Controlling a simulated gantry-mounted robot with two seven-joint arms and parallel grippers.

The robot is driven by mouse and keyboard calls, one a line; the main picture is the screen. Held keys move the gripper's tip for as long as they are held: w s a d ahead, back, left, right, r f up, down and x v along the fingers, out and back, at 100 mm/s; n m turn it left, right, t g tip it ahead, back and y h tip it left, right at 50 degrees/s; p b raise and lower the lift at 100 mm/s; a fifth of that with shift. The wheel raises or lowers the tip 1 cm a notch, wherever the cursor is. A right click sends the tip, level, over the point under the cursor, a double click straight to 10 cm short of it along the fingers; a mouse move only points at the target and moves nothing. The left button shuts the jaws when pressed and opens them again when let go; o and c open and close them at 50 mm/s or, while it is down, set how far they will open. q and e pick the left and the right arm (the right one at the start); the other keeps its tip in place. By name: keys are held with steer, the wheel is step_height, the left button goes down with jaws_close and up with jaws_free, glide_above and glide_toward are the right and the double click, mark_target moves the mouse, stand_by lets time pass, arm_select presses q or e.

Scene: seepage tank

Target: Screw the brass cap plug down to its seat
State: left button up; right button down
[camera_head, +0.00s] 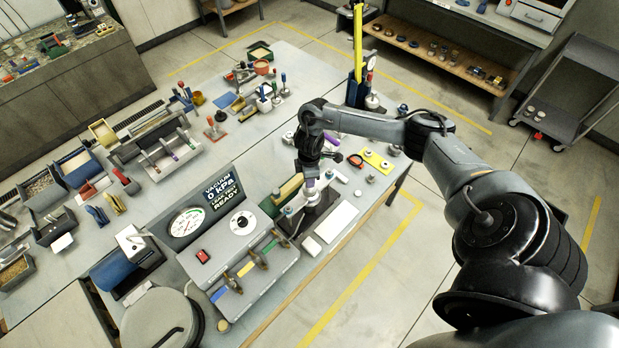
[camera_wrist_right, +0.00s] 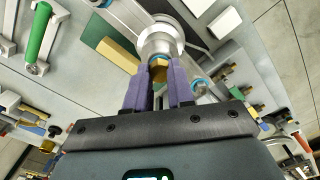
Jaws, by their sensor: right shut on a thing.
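My right gripper (camera_head: 311,196) reaches down over the near right part of the grey bench, beside the vacuum console (camera_head: 238,222). In the right wrist view my right gripper (camera_wrist_right: 159,78) has its two purple fingers shut on the brass cap plug (camera_wrist_right: 160,70). The plug's hexagonal part shows between the fingertips. A round, pale metal fitting (camera_wrist_right: 159,42) lies right beyond the plug, in line with it; I cannot tell how deep the plug sits in it. In the head view the plug is hidden by the gripper. My left gripper is not in view.
The console's display reads "VACUUM 0 kPa" and "READY", with the line between unclear. A green block (camera_head: 282,193) and a white plate (camera_head: 336,222) lie close to the right gripper. Valves with coloured handles (camera_head: 252,258) line the console's front. Tools and trays crowd the bench's left.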

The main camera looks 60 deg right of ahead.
stand_by(0.4)
steer(key=shift+f, duration=0.1)
steer(key=shift+m, duration=1.1)
steer(key=m, duration=0.4)
steer(key=shift+m, duration=0.3)
steer(key=shift+m, duration=0.4)
steer(key=m, duration=0.5)
steer(key=shift+m, duration=0.5)
